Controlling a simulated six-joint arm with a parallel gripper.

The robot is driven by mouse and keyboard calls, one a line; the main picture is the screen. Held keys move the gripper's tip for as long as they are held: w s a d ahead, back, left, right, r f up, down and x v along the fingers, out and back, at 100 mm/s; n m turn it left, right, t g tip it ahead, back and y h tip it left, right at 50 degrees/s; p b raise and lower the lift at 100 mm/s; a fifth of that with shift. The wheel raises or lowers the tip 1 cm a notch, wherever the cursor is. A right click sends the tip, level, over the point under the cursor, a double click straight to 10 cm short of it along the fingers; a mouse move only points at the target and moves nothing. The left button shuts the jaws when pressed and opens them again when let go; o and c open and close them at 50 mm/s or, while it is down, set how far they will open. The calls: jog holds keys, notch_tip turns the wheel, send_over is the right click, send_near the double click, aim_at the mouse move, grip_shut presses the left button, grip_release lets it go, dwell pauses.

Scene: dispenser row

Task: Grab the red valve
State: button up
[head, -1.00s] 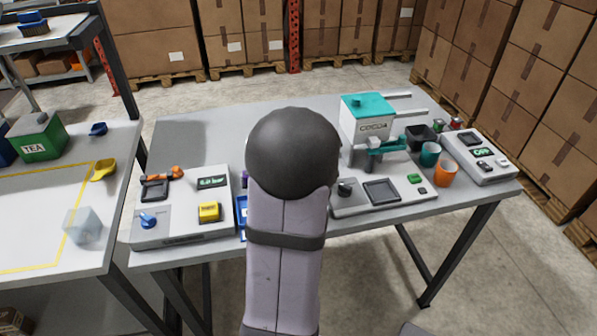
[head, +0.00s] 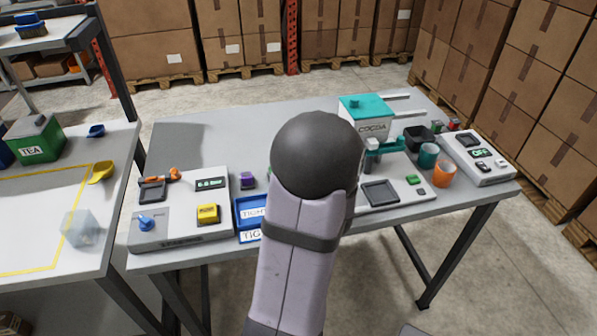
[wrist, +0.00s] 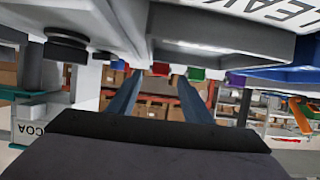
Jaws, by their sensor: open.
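A small red block, which looks like the red valve (wrist: 160,69), shows in the wrist view, ahead of my gripper and near the middle between its fingers. It sits in a row with a blue, a green and a purple block. My gripper (wrist: 158,80) is open, with one finger on each side of the red block in the picture and nothing held. The red block looks some way beyond the fingertips. In the head view my arm hides the gripper, and I cannot make out the red valve there.
The cocoa dispenser (head: 366,120) stands right of my arm. Blue trays (head: 247,224) and a purple block (head: 247,181) are left of it. A console with an orange handle (head: 165,175) is farther left. Teal (head: 428,155) and orange (head: 444,173) cups stand on the right.

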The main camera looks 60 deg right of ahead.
jog(key=shift+p+x, duration=0.45)
jog(key=shift+x, duration=2.1)
jog(key=shift+f, duration=0.1)
jog(key=c, duration=1)
